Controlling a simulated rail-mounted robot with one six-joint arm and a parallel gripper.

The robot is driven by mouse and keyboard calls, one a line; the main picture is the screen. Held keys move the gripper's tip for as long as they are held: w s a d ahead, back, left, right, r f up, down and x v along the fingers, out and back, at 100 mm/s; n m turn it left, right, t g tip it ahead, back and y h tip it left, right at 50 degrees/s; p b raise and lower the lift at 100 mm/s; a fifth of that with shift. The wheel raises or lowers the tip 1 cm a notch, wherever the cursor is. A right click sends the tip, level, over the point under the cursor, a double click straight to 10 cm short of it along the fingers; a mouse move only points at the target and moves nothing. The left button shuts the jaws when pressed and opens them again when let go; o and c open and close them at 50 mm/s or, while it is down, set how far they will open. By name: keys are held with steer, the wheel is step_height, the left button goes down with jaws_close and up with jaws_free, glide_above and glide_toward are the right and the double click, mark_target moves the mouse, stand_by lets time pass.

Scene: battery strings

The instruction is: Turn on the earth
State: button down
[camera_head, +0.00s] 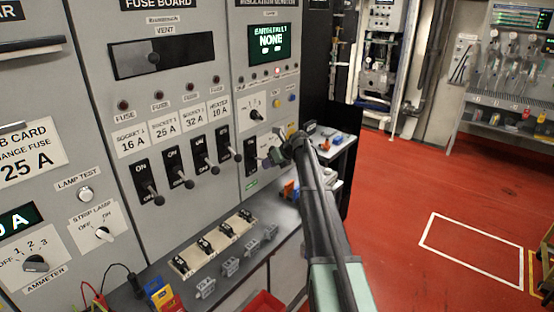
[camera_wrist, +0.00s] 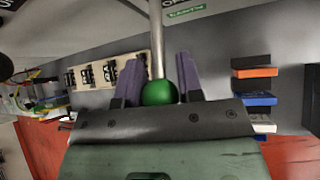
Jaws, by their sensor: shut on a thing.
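The earth lever has a metal rod (camera_wrist: 157,40) ending in a green ball knob (camera_wrist: 159,92). In the wrist view my gripper (camera_wrist: 157,65) has its two purple fingers on either side of the knob and is shut on it. In the head view my gripper (camera_head: 275,155) is at the right end of the row of switches, in front of a black switch plate (camera_head: 250,160) with a green label (camera_head: 252,184) below it. The knob is hidden there by my gripper, and the lever's exact position is hard to tell.
Several black levers (camera_head: 175,167) stand in a row to the left. A screen (camera_head: 270,43) above reads "EARTH FAULT NONE". A bench (camera_head: 220,285) below holds a fuse board (camera_head: 213,243) and small blocks. The red floor (camera_head: 400,200) at right is open.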

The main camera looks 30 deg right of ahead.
steer(key=shift+w+a+r+p, duration=0.1)
steer(key=shift+w+r+p, duration=0.05)
steer(key=shift+r+p, duration=0.45)
steer(key=shift+w+r+p, duration=0.15)
steer(key=shift+r+p, duration=0.2)
steer(key=shift+r, duration=0.3)
steer(key=shift+w+a+r+p, duration=0.2)
steer(key=shift+w+r+p, duration=0.15)
steer(key=shift+r+p, duration=0.35)
steer(key=shift+w+r, duration=0.1)
steer(key=c, duration=0.8)
jaws_free()
